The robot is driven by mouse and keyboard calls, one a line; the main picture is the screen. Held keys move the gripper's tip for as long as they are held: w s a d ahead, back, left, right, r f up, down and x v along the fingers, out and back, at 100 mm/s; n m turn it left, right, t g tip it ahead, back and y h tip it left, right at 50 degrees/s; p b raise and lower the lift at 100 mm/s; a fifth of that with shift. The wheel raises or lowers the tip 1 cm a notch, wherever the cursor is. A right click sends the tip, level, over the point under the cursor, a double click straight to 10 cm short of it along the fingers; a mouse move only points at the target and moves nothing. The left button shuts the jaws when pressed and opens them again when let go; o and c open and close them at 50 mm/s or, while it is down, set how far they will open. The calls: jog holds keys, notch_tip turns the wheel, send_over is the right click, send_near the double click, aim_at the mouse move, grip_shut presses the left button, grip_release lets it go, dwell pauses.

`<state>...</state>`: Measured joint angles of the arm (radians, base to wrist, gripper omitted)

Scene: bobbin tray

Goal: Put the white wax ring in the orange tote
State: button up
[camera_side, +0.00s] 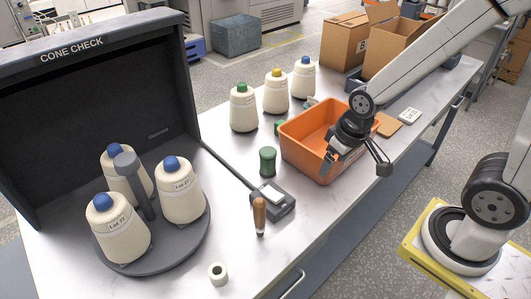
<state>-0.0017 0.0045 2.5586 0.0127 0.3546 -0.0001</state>
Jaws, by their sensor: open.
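The white wax ring (218,272) lies on the table near its front edge, in front of the round grey stand. It is a small pale ring with a dark hole. The orange tote (301,150) stands open-topped toward the right of the table. My gripper (356,168) is over the tote's right front side, with its fingers spread open and nothing seen between them. The gripper and wrist hide part of the tote's front and interior. The ring is well to the left of my gripper.
A wooden-handled tool (259,215), a grey device (272,199) and a green spool (267,161) lie between ring and tote. More cones (243,108) and cardboard boxes (345,42) stand behind.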

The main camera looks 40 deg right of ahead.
jog(key=shift+o, duration=0.4)
jog(key=shift+r, duration=0.1)
jog(key=shift+r, duration=0.1)
jog(key=w+a+r+n+t+h, duration=0.1)
jog(key=w+a+r+n+t, duration=0.2)
jog(key=w+r, duration=0.55)
jog(key=n+g+y, duration=0.3)
jog(key=n+y, duration=0.2)
jog(key=n, duration=0.4)
send_over(216, 268)
jog(key=s+d, duration=0.2)
notch_tip(216, 268, down, 4)
notch_tip(216, 268, down, 13)
jog(key=shift+d, duration=0.2)
dwell(0.5)
